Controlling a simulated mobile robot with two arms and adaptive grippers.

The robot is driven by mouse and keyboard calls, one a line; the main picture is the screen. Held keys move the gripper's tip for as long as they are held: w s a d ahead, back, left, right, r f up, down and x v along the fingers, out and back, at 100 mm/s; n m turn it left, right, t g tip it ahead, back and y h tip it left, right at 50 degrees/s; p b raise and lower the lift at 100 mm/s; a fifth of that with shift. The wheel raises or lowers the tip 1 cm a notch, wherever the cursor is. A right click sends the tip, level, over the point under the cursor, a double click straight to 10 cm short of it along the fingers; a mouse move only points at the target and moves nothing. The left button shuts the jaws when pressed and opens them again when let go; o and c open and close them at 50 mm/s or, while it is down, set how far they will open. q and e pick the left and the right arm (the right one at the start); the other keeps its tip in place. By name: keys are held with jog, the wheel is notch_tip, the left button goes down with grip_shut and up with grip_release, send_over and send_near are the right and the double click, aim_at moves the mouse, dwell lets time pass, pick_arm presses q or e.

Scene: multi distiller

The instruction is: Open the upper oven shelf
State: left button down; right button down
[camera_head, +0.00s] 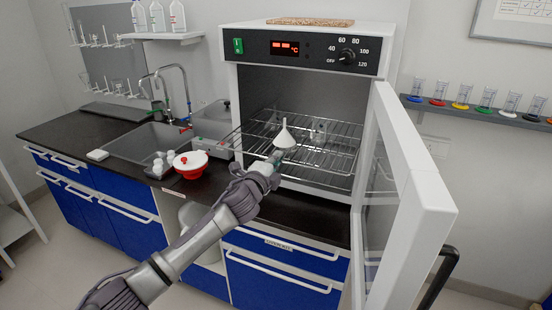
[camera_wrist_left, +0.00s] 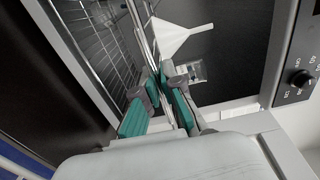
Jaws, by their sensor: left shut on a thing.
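The white oven (camera_head: 300,47) stands on the counter with its door open. Its upper wire shelf (camera_head: 335,147) appears to stick out partly past the opening, its left front corner reaching beyond the oven's left wall. The shelf bars also show in the left wrist view (camera_wrist_left: 102,42). My left gripper (camera_head: 275,160) is at the shelf's front edge, its fingers (camera_wrist_left: 164,82) shut on a front bar. A white funnel (camera_head: 284,137) stands just behind the fingertips. Small glassware (camera_head: 319,131) is on the shelf behind it. A lower shelf (camera_head: 313,174) is inside. My right gripper is out of view.
The open oven door (camera_head: 405,195) swings out on the right, toward me. Left of the oven are a red and white bowl (camera_head: 190,165), small white bottles (camera_head: 163,164) and a sink (camera_head: 150,142). Blue drawers (camera_head: 282,275) are below. The space in front of the oven opening is otherwise clear.

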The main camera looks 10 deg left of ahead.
pick_arm(q)
jog(key=shift+w, duration=0.15)
jog(key=c, duration=1.3)
grip_release()
jog(key=s, duration=0.4)
jog(key=s+a, duration=0.1)
jog(key=s, duration=0.3)
jog(key=s+a, duration=0.1)
jog(key=s, duration=0.3)
jog(key=shift+a, duration=0.15)
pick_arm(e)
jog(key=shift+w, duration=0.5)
pick_arm(q)
jog(key=shift+w, duration=0.1)
